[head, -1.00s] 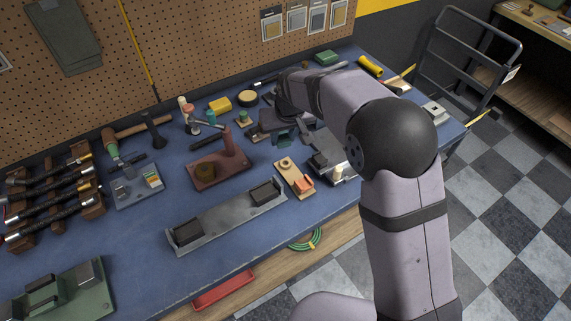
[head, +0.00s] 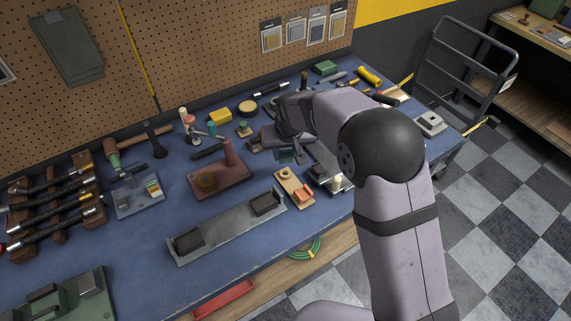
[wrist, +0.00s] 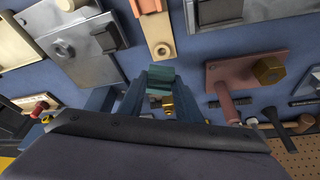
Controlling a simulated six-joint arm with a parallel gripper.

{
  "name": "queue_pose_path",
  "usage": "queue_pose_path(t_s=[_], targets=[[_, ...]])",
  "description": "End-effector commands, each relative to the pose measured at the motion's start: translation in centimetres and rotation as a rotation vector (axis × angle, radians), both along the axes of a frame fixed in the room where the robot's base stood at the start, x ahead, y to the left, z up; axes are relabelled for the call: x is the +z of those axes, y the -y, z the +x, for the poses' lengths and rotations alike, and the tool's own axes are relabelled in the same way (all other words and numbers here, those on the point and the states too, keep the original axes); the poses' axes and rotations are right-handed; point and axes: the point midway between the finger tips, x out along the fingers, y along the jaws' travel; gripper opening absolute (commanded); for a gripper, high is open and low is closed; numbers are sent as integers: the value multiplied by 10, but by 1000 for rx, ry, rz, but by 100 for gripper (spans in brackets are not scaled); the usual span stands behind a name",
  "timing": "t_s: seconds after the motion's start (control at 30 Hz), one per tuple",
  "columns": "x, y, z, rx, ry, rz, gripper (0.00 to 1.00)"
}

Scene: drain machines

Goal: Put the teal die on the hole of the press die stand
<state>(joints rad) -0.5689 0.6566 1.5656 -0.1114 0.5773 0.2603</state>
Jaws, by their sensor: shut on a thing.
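The teal die (wrist: 160,80) is a small blocky piece held between the fingertips of my gripper (wrist: 158,96); in the head view it is a small dark teal shape (head: 287,155), partly hidden below my gripper. My gripper is shut on it, above the bench. I cannot tell for sure which fixture is the press die stand. A tan board with a raised ring around a hole (wrist: 162,50) lies just ahead of the die in the wrist view and also shows in the head view (head: 295,190). The die is apart from it.
A red-brown plate with a post and brass piece (head: 218,182) stands left of my gripper. A grey plate with a boss (wrist: 75,52) lies beside the tan board. A long grey tray (head: 225,225) lies in front. Bare blue bench (head: 135,245) shows at left front.

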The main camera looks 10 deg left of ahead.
Motion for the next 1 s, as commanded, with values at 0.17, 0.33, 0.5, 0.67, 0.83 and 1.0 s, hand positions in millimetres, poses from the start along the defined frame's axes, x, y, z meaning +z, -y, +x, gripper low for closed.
queue_pose_path(t_s=[0.17, 0.33, 0.5, 0.67, 0.83, 1.0], targets=[[-18, 0, 0, 2, 1, -2, 0], [-22, 0, 1, 1, 2, 0, 0], [-34, 1, -1, 1, -3, -1, 0], [-52, 0, 0, 2, -1, -2, 0], [-59, 0, 0, 1, 2, 0, 0], [-59, 0, 0, 1, 2, 0, 0]])
